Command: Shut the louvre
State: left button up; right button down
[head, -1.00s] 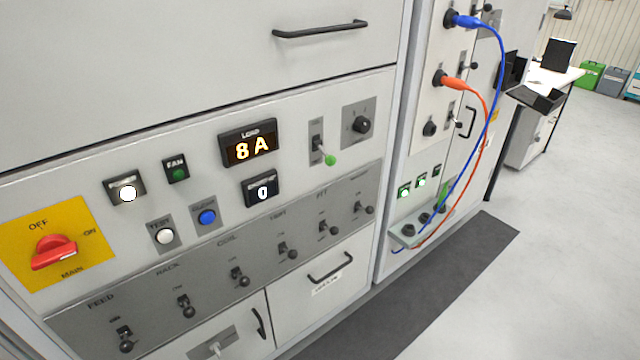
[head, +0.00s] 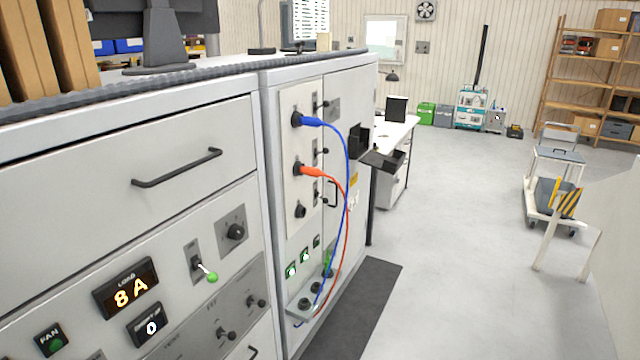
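I cannot pick out a part clearly marked as a louvre. A lever with a green knob (head: 212,277) sits on a grey plate on the cabinet front, its knob pointing down and right. A dark rotary knob (head: 235,232) is beside it. Neither of my grippers is in view.
The grey cabinet (head: 200,120) fills the left. Blue (head: 348,160) and orange (head: 343,190) cables hang from its right section. A dark mat (head: 365,300) lies at its foot. A cart (head: 556,175) stands at right. The floor (head: 455,230) between is clear.

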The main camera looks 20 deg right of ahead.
aim_at(384, 163)
jog(key=i+l, duration=0.2)
jog(key=l, duration=0.15)
jog(key=i+l+u, duration=0.1)
jog(key=l, duration=0.25)
jog(key=i+l, duration=0.3)
jog(key=i+l+u, duration=0.1)
jog(key=l, duration=0.35)
jog(key=i, duration=0.1)
